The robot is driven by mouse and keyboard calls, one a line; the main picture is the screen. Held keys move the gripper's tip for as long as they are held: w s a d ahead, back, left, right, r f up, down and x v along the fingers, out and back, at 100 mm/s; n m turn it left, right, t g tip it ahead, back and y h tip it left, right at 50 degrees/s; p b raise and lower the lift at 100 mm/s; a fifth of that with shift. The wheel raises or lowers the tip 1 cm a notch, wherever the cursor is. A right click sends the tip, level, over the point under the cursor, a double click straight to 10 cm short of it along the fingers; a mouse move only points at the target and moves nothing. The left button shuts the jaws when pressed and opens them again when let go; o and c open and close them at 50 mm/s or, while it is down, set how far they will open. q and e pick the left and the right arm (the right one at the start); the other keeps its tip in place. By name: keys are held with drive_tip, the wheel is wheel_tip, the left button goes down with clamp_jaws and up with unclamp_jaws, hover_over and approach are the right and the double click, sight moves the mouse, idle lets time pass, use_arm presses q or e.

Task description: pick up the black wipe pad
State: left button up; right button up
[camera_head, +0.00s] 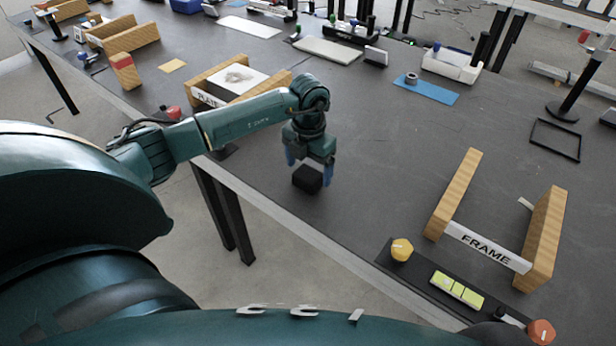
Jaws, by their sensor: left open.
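The black wipe pad (307,179) is a small dark block on the dark grey table, near its front edge. My left gripper (309,172) points down right over the pad, its blue fingers apart. The left finger shows beside the pad's upper left and the other at its right. I cannot tell whether the fingers touch the pad. My right gripper is not in view.
A wooden holder marked FRAME (488,246) stands to the right, and one marked PLATE (208,97) stands behind my arm. The table (400,150) right of the gripper is clear.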

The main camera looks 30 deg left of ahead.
sight(308, 174)
use_arm(q)
drive_tip(key=shift+f, duration=1.55)
drive_tip(key=shift+c, duration=0.4)
drive_tip(key=c, duration=1)
drive_tip(key=shift+r, duration=0.1)
wheel_tip(308, 174, up, 10)
